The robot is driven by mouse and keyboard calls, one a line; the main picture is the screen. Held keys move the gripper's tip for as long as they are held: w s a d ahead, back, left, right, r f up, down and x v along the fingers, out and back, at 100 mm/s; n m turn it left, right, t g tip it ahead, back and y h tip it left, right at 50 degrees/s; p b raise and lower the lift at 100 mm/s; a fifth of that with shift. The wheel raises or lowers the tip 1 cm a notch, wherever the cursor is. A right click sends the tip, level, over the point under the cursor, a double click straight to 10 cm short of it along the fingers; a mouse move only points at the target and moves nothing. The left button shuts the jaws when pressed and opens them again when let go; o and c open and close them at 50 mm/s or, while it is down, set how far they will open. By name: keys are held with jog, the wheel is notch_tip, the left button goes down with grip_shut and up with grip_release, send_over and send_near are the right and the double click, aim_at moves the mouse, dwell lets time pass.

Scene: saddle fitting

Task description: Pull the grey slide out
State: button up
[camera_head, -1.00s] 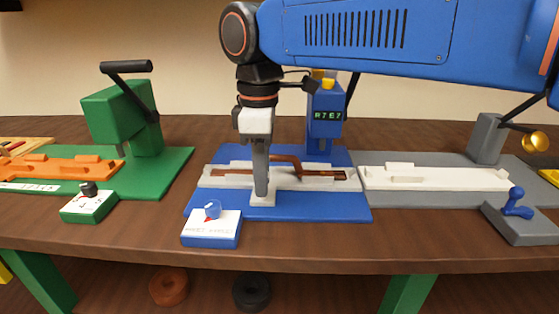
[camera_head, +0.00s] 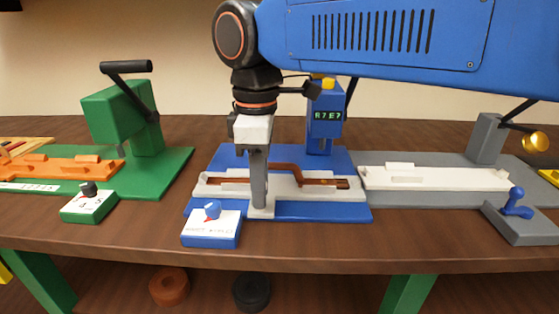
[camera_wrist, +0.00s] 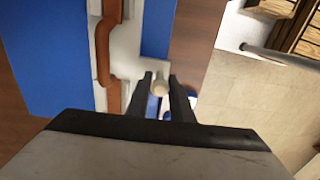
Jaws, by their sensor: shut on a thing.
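The light grey slide (camera_head: 318,194) lies on the blue base (camera_head: 340,213) of the middle station, with a bent copper-brown strip (camera_head: 287,168) along it. A tab with a round pale knob (camera_wrist: 160,88) sticks out from the slide's near side. My gripper (camera_head: 260,204) points down at the tab, with its fingers shut on the knob. In the wrist view, the two dark fingers of my gripper (camera_wrist: 162,84) stand on either side of the knob. The fingers hide part of the slide and tab in the head view.
A blue post with a display (camera_head: 327,115) stands behind the slide. A small blue and white dial box (camera_head: 211,228) sits close to my gripper, at the front left. A green station (camera_head: 150,160) is left and a grey station (camera_head: 430,200) right. The table's front edge is near.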

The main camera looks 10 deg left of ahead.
jog(key=shift+s, duration=1.5)
jog(key=shift+o, duration=1)
jog(key=shift+s+d, duration=0.1)
jog(key=shift+s, duration=0.1)
jog(key=shift+o, duration=0.3)
jog(key=o, duration=0.5)
jog(key=shift+s, duration=0.1)
jog(key=shift+r, duration=0.1)
jog(key=shift+r, duration=2.9)
